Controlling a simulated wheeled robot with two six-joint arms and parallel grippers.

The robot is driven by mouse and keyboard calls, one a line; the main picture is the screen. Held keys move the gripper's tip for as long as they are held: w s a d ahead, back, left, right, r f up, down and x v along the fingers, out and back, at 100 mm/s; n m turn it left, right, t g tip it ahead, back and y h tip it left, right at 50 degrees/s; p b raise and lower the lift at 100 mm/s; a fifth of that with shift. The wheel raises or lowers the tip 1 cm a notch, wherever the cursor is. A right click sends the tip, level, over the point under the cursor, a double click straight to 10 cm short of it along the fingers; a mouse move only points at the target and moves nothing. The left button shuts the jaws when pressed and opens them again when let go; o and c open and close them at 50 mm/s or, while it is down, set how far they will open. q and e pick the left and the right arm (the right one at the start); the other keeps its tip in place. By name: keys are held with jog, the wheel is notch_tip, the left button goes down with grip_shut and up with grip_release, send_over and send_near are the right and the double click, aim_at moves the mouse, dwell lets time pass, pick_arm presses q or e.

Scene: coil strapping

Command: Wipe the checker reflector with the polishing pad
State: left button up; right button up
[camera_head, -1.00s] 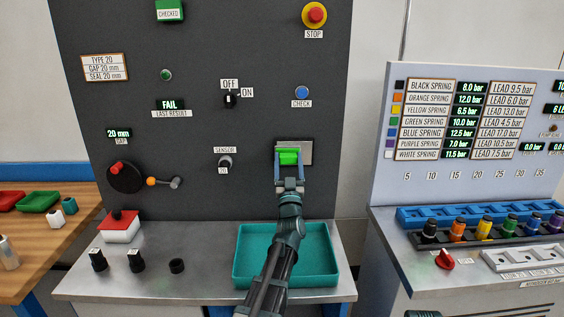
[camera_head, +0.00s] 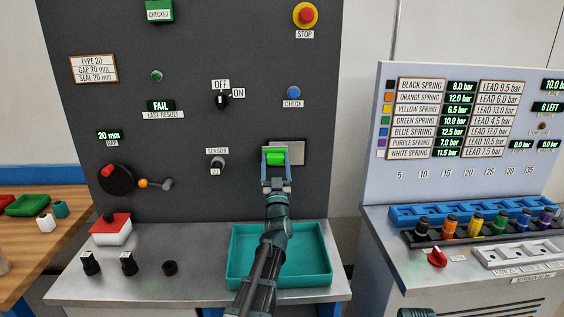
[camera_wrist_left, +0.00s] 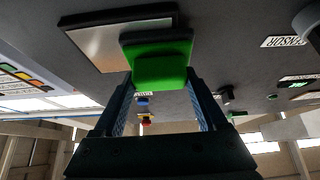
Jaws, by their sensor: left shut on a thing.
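The checker reflector (camera_head: 293,152) is a grey plate in a dark frame on the panel. The pad covers its left part, and the right part is bare. In the left wrist view the pad (camera_wrist_left: 160,68) sits between the fingers, overlapping the right side of the reflector (camera_wrist_left: 100,45). Whether the pad touches the plate cannot be told.
A teal tray (camera_head: 325,265) stands on the metal shelf below the panel. A red-topped white box (camera_head: 112,228) and black knobs (camera_head: 129,264) are to its left. A crank (camera_head: 118,179) and a sensor knob (camera_head: 218,163) stick out from the panel.

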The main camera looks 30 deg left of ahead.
pick_arm(q)
jog(key=shift+s+a, duration=0.3)
jog(key=shift+a, duration=0.15)
jog(key=shift+s+d, duration=0.1)
jog(key=shift+s+d, duration=0.5)
jog(key=shift+s, duration=0.3)
jog(key=shift+s+d, duration=0.5)
jog(key=shift+s, duration=0.35)
jog(key=shift+s+d, duration=0.5)
jog(key=shift+s, duration=0.3)
jog(key=shift+s, duration=0.1)
jog(key=shift+s+d, duration=0.4)
jog(key=shift+s, duration=0.2)
jog(key=shift+s+d, duration=0.4)
jog(key=shift+s, duration=0.2)
